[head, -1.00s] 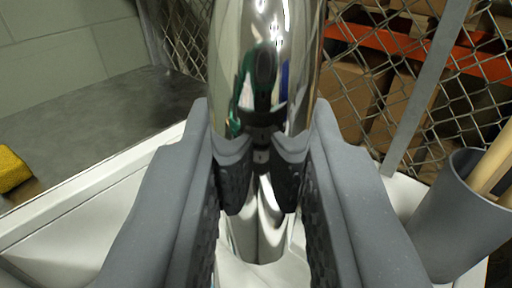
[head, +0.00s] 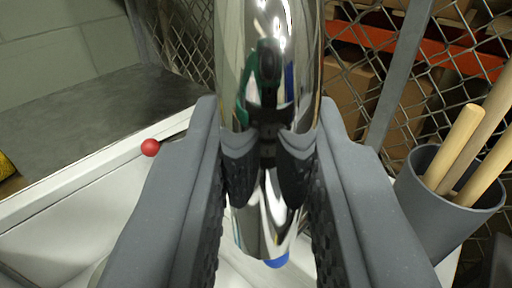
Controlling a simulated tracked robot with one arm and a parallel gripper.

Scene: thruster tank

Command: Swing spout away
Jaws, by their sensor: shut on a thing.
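The chrome spout (head: 268,70) stands large in the middle of the head view and reflects my gripper. Its lower end (head: 262,235) hangs between the fingers, with a blue tip (head: 277,261) at the bottom. My gripper (head: 265,175) is shut on the spout, one grey finger on each side. The spout's upper part runs out of the top of the picture. Much of the white basin (head: 80,215) below is hidden by the fingers.
A red ball-shaped knob (head: 150,147) shows at the basin rim, left of the fingers. A grey holder (head: 420,200) with wooden sticks stands close on the right. A grey counter (head: 90,120), a yellow item (head: 6,166) and wire mesh (head: 440,90) lie beyond.

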